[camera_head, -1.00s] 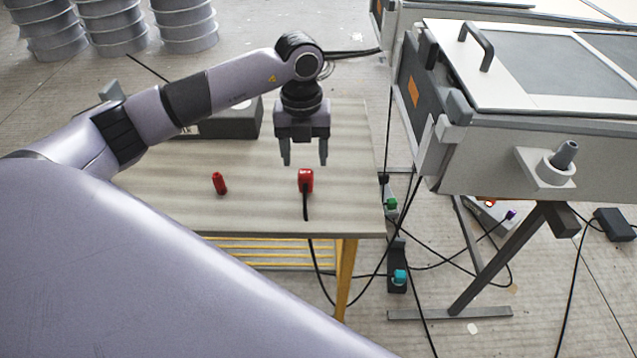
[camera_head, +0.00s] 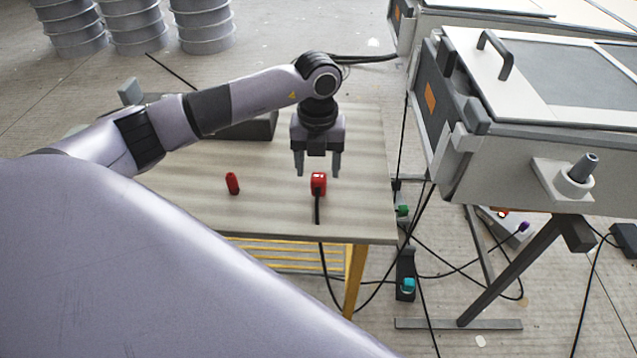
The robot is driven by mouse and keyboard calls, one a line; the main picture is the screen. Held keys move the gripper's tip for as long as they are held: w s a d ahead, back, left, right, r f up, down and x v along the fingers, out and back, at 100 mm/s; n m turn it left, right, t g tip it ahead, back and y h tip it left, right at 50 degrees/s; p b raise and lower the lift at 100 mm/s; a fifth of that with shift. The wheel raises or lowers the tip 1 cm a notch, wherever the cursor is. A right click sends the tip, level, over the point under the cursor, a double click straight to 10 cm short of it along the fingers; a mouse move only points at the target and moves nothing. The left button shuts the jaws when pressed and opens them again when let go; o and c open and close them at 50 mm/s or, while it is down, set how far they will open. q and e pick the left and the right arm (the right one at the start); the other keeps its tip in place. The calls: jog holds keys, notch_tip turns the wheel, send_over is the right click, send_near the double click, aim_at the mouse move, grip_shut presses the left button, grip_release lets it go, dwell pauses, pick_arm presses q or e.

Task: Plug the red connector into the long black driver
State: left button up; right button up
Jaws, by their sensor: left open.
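A red connector (camera_head: 318,187) with a black cable stands near the front right of the table, the cable running over the front edge. My left gripper (camera_head: 318,172) points down at it, open, fingertips either side of its top in the picture; I cannot tell whether they are around it or behind it. A second, smaller red piece (camera_head: 232,184) lies to the left. A long black unit (camera_head: 404,262) on the floor right of the table carries green and teal plugs. A dark box (camera_head: 255,127) is partly hidden behind my left arm. I cannot tell which is the driver.
The wooden table (camera_head: 370,220) is mostly clear around the connector. A large grey mould stand (camera_head: 500,165) rises close on the right. Ribbed grey drums (camera_head: 140,25) stand behind.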

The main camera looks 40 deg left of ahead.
aim_at(319, 176)
pick_arm(q)
notch_tip(319, 176, down, 5)
jog(key=shift+d+r, duration=0.1)
jog(key=shift+r, duration=0.1)
jog(key=c, duration=1)
jog(key=shift+r, duration=0.1)
notch_tip(319, 176, up, 20)
jog(key=p, duration=0.1)
dwell(0.3)
